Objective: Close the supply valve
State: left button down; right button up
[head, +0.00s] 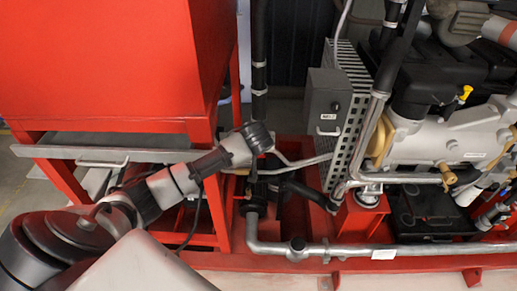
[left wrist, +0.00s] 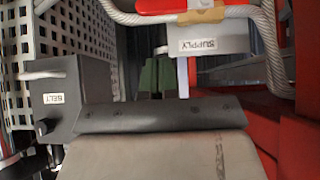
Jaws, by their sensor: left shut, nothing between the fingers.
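In the left wrist view a pale tag (left wrist: 211,45) reads SUPPLY, upside down, at the upper right. Just above it are a tan piece (left wrist: 202,15) and a red part (left wrist: 165,5) cut off by the top edge; I cannot tell whether the red part is the valve handle. My left gripper (left wrist: 157,72) is shut and empty, its fingers pointing up the picture to the left of and below the tag. In the head view my left arm reaches in from the left and ends at the pipes beside the red frame; the valve is not clearly visible there.
A grey box (head: 327,101), labelled BELT in the left wrist view (left wrist: 57,98), stands against a perforated guard (head: 352,75). A red cabinet (head: 110,60) is at the left. A silver pipe (head: 340,250) crosses low in front. The pump body (head: 445,140) is at the right.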

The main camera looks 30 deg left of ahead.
pick_arm(q)
jog(key=shift+w+a+f+p, duration=0.1)
jog(key=shift+w+f+p, duration=0.15)
jog(key=shift+f, duration=0.65)
jog(key=shift+w+a+f+p, duration=0.1)
jog(key=shift+f+p, duration=0.1)
jog(key=shift+f, duration=0.7)
jog(key=shift+w+a+f+p, duration=0.1)
jog(key=shift+w+f+p, duration=0.15)
jog(key=shift+f, duration=0.65)
pick_arm(e)
jog(key=shift+r, duration=0.85)
jog(key=shift+f, duration=0.1)
